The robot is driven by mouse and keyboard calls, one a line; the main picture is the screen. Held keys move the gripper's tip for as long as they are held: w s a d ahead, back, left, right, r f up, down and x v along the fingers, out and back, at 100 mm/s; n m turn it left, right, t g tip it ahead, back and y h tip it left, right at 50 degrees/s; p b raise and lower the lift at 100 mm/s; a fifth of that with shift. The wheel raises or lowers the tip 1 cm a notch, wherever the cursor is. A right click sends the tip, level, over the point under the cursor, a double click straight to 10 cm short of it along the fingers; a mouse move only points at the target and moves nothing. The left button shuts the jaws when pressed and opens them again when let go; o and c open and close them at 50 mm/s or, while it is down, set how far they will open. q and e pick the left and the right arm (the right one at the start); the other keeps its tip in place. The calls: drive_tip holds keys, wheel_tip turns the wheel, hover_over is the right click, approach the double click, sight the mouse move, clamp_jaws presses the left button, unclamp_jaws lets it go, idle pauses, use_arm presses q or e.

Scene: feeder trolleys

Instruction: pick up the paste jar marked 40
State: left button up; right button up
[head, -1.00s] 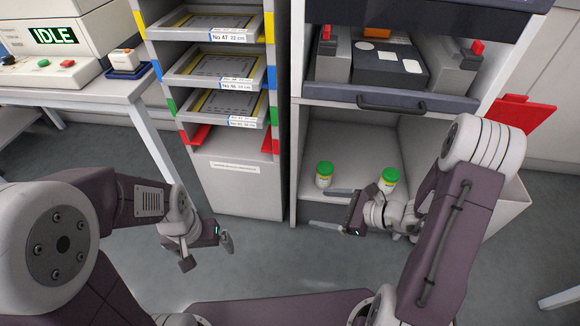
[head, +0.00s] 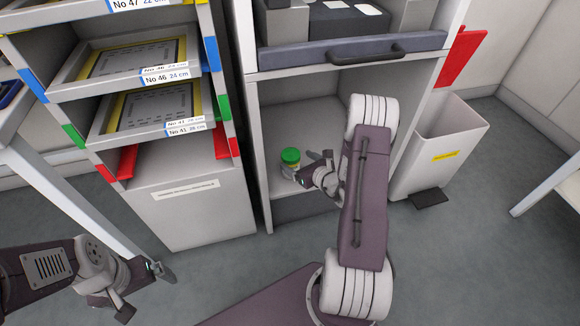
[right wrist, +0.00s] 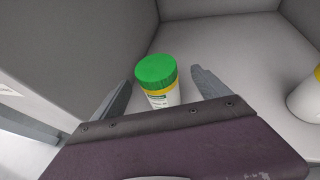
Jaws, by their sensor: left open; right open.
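A white paste jar (head: 291,168) with a green lid stands upright on the floor of the open lower compartment in the head view. In the right wrist view this jar (right wrist: 160,96) is between the two spread fingers, with a yellow band below its lid; its number is not readable. My right gripper (head: 304,166) is open at this jar, not closed on it. A second jar (right wrist: 307,101) shows partly at the right edge of the right wrist view; my right arm hides it in the head view. My left gripper (head: 148,290) is open and empty, low at the left.
The compartment's side walls and the drawer (head: 350,53) above it bound the space around my right gripper. A rack of labelled trays (head: 150,120) stands to the left. A grey bin (head: 436,160) stands to the right. Floor in front is clear.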

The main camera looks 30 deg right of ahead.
sight(291, 154)
drive_tip(key=b+x, duration=0.1)
drive_tip(key=x, duration=0.1)
drive_tip(key=b+x, duration=0.1)
drive_tip(key=x, duration=0.1)
drive_tip(key=shift+w+a+f+b, duration=0.15)
drive_tip(key=shift+a+f+b, duration=0.1)
drive_tip(key=shift+b, duration=0.15)
drive_tip(key=shift+w, duration=0.1)
use_arm(q)
wheel_tip(291, 154, down, 4)
drive_tip(key=shift+r, duration=0.25)
use_arm(e)
drive_tip(key=shift+r, duration=0.15)
drive_tip(key=shift+c, duration=0.4)
clamp_jaws()
wheel_tip(291, 154, up, 4)
drive_tip(key=p, duration=0.4)
drive_tip(key=shift+r, duration=0.25)
use_arm(q)
wheel_tip(291, 154, up, 10)
drive_tip(key=p, duration=0.6)
drive_tip(key=shift+r+p, duration=0.2)
drive_tip(key=shift+p, duration=0.1)
use_arm(e)
drive_tip(key=s+d+r, duration=0.5)
drive_tip(key=d+r, duration=0.1)
drive_tip(key=d, duration=0.4)
drive_tip(key=shift+d+r, duration=0.25)
drive_tip(key=shift+s, duration=0.1)
